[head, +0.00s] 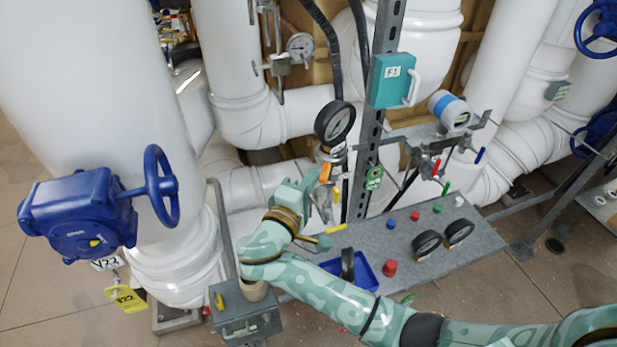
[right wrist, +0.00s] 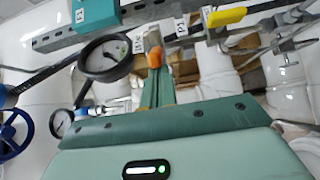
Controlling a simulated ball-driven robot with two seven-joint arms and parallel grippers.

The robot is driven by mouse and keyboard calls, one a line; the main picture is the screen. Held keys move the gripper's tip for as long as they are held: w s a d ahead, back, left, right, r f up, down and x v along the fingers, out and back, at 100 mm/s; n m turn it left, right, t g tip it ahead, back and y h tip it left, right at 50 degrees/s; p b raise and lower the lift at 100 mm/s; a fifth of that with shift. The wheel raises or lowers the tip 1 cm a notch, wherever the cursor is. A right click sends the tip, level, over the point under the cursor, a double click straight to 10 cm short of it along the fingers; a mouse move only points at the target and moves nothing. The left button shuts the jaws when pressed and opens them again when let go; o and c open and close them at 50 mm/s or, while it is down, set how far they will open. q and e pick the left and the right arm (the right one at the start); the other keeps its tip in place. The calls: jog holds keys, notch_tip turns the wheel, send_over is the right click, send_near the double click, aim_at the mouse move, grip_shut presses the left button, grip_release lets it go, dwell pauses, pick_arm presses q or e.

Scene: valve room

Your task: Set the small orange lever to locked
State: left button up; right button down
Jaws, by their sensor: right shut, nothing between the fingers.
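The small orange lever (head: 325,172) sits just below a large round gauge on the upright pipework. It also shows in the right wrist view (right wrist: 154,58), at the tip of my fingers. My right gripper (head: 309,184) is shut and empty, its fingertips close beside the lever. I cannot tell whether they touch it. In the right wrist view the closed green fingers (right wrist: 156,84) point at the lever and hide part of it. The lever's marks are too small to read. My left gripper is not in view.
The black-rimmed gauge (head: 334,122) is right above the lever, and a yellow handle (head: 337,191) is right below it. A teal box (head: 393,80) is on the steel post. A grey bench (head: 440,235) with loose gauges and caps stands below.

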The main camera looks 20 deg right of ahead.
aim_at(325, 184)
jog(key=d+n+t+y+p, duration=0.1)
jog(key=s+d+n+t+y+p, duration=0.1)
jog(key=y+p, duration=0.1)
jog(key=shift+s+r+n, duration=0.2)
jog(key=shift+s+n, duration=0.05)
jog(key=shift+n, duration=0.05)
jog(key=shift+s+d+n+t+y+p, duration=0.2)
jog(key=shift+d+n+t+y+p, duration=0.1)
jog(key=shift+n+t+y+p, duration=0.3)
jog(key=d+n+t+y+b, duration=0.1)
jog(key=d+n+y+b, duration=0.3)
jog(key=y, duration=0.8)
jog(key=s+d+n, duration=0.1)
jog(key=d+n, duration=0.1)
jog(key=n, duration=0.1)
jog(key=shift+d+f, duration=0.15)
jog(key=shift+f, duration=0.05)
